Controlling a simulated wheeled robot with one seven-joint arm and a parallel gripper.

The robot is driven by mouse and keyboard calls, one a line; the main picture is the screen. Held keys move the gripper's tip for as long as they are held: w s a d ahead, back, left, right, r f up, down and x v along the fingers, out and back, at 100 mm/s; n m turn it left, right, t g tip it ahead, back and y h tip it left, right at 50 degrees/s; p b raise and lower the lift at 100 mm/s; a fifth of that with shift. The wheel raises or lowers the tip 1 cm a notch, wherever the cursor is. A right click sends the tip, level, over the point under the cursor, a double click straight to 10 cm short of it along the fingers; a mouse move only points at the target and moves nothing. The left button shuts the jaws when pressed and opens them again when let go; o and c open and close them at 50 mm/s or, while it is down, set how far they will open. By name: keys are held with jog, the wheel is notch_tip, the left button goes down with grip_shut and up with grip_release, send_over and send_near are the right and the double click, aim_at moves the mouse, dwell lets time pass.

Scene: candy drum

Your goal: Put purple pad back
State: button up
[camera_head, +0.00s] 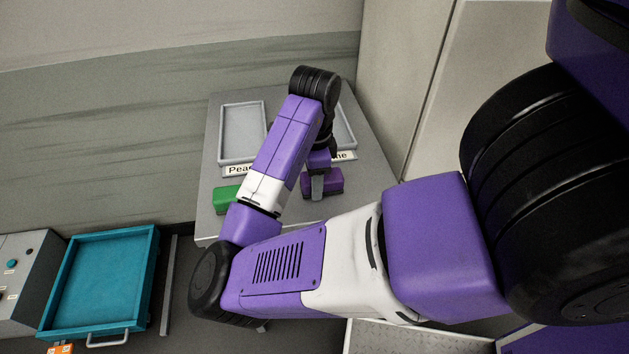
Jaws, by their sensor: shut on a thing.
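The purple pad (335,181) is a dark purple block at the front of the grey table, right of its middle. My gripper (318,186) is over it from above, with one grey finger showing across its near face. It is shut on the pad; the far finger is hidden. I cannot tell whether the pad touches the tabletop. A green pad (226,200) lies on the table to the left, partly behind my arm.
Two shallow grey trays stand at the table's (203,223) back: the left tray (222,134) is empty where visible, the right tray (346,128) is mostly hidden by my arm. Their labels are partly covered. A teal tray (152,262) and a grey control box (33,276) are at lower left.

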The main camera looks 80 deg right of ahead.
jog(key=shift+f, duration=0.2)
jog(key=o, duration=1.3)
jog(key=shift+r, duration=0.15)
